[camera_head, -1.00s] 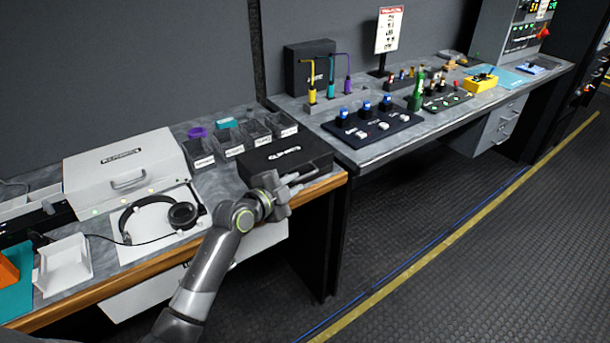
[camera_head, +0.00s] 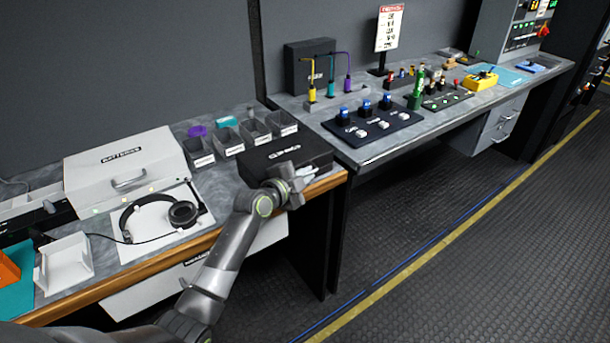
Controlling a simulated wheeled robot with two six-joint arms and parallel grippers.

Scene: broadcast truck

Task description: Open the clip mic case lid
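A flat black case (camera_head: 262,161) with a white label on its top lies shut near the front right corner of the near workbench; the label looks like the clip mic one but is too blurred to read surely. My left gripper (camera_head: 304,178) is at the front edge of this case, close to its lid. I cannot tell whether it touches the lid, and the finger gap is not clear. My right gripper is not in view.
Left of the case are black headphones (camera_head: 160,217) on a white pad, a white case (camera_head: 125,165) and small open bins (camera_head: 228,141). A black panel with blue knobs (camera_head: 372,128) stands on the right bench. The floor is clear.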

